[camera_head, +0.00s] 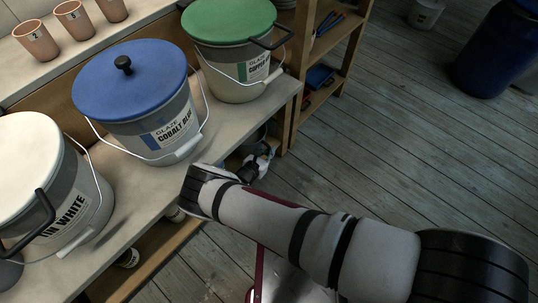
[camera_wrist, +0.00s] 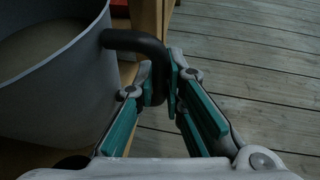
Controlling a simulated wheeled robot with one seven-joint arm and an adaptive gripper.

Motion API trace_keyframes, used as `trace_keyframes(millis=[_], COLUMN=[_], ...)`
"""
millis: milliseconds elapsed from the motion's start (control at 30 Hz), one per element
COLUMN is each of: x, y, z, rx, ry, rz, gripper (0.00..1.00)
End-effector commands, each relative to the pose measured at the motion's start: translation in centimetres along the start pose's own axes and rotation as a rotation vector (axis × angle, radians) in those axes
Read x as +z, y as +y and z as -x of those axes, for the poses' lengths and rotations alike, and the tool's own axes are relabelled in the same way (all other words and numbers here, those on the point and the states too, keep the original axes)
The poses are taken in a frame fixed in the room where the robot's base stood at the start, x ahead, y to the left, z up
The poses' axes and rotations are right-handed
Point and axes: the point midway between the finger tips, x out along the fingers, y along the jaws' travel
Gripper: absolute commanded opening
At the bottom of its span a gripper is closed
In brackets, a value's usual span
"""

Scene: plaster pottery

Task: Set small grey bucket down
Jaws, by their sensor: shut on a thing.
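The small grey bucket (camera_wrist: 72,100) fills the left of the wrist view, with its open top and pale inside showing. A thick dark hooked handle (camera_wrist: 135,41) sticks out from its rim. My gripper (camera_wrist: 165,82) is shut on the down-turned end of this handle, its teal-lined fingers on either side. In the head view my gripper (camera_head: 260,160) is low beside the right end of the workbench, below its top. The bucket is mostly hidden there by the bench edge. I cannot tell whether its base rests on anything.
The workbench top (camera_head: 125,190) carries buckets with blue (camera_head: 130,82), green (camera_head: 228,20) and white (camera_head: 25,165) lids. A wooden shelf unit (camera_head: 325,65) stands close beyond my gripper. A wooden post (camera_wrist: 148,18) is close behind the handle. Plank floor (camera_head: 430,130) is open at right.

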Motion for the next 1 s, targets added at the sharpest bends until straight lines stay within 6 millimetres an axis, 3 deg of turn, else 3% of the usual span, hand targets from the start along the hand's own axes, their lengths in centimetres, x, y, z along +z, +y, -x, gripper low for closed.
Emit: trace_keyframes(millis=[100, 333, 733, 833, 1000], x=[0.4, -2.8, -3.1, -3.1, -3.1], y=[0.6, 0.5, 0.5, 0.5, 0.5], z=[-1.0, -2.3, -2.3, -2.3, -2.3], rx=[0.000, -0.001, 0.000, 0.000, 0.000], ry=[-0.002, -0.002, -0.002, -0.001, -0.001], rz=[-0.003, -0.001, -0.001, 0.000, 0.000], gripper=[0.00, 0.00, 0.00, 0.28, 0.30])
